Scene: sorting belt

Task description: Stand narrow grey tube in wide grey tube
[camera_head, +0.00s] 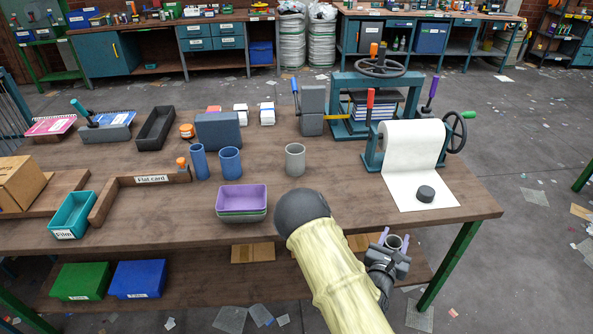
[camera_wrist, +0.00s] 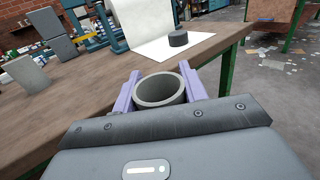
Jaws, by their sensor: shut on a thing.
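My gripper (camera_head: 394,243) is shut on a grey tube (camera_wrist: 161,90), which I take to be the narrow one. Its two lavender fingers press on opposite sides of the tube, and the open rim faces up. In the head view, the held tube (camera_head: 395,241) shows just beyond the table's front edge, at the right. The other grey tube (camera_head: 295,159), the wide one, stands upright with its mouth up near the middle of the table. It is well to the left of my gripper and apart from it. The held tube's lower end is hidden.
Two blue tubes (camera_head: 230,163) stand left of the wide tube, and stacked trays (camera_head: 241,201) lie in front of it. A paper roll (camera_head: 410,146) with a dark puck (camera_head: 426,193) is at the right. A press (camera_head: 375,103) stands behind. Bare tabletop surrounds the wide tube's right side.

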